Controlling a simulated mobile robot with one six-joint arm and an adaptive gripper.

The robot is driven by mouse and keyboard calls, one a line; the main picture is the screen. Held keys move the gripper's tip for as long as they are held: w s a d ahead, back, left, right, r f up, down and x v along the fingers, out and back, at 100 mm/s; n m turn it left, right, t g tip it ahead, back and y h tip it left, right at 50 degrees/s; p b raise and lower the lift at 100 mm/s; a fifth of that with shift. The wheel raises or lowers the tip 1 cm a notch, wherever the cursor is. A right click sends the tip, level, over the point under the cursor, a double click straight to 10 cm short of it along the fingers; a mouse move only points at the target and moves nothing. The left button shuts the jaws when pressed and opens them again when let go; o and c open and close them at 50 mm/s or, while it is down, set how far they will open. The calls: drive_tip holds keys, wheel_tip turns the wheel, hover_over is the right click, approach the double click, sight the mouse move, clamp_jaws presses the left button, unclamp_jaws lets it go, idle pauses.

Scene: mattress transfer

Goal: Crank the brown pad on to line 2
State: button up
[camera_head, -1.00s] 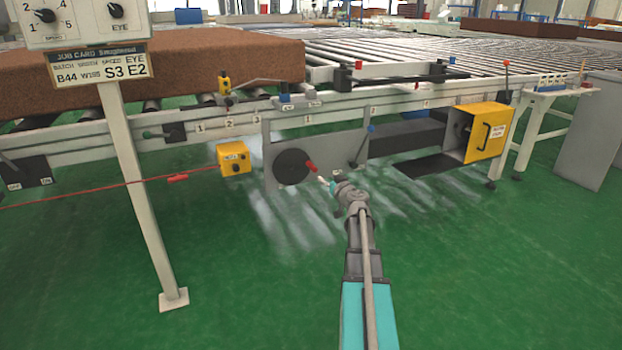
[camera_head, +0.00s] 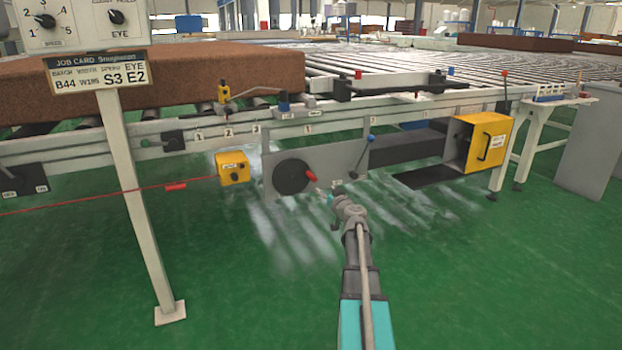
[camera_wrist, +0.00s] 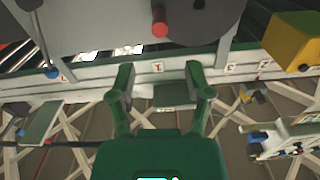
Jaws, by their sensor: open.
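The brown pad (camera_head: 190,78) lies on the roller bed at the left of the head view. Number plates mark the front rail, among them plate 2 (camera_head: 228,131). A black crank disc (camera_head: 288,176) with a red handle (camera_head: 311,175) is on the grey panel below the rail. In the wrist view the red handle (camera_wrist: 160,24) points from the disc (camera_wrist: 200,14) at the top of the picture. My gripper (camera_head: 331,194) is just right of and below the handle in the head view. In the wrist view my gripper (camera_wrist: 158,75) is open and empty, apart from the handle.
A blue-knobbed lever (camera_head: 371,139) stands right of the disc. A yellow box (camera_head: 233,168) is left of it, and a larger yellow housing (camera_head: 485,142) is at right. A red cord (camera_head: 100,200) crosses the left side beside a post (camera_head: 140,210).

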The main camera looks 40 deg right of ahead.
sight(311, 176)
drive_tip(key=x, duration=1.2)
drive_tip(key=shift+w+d, duration=0.1)
drive_tip(key=shift+w, duration=0.2)
clamp_jaws()
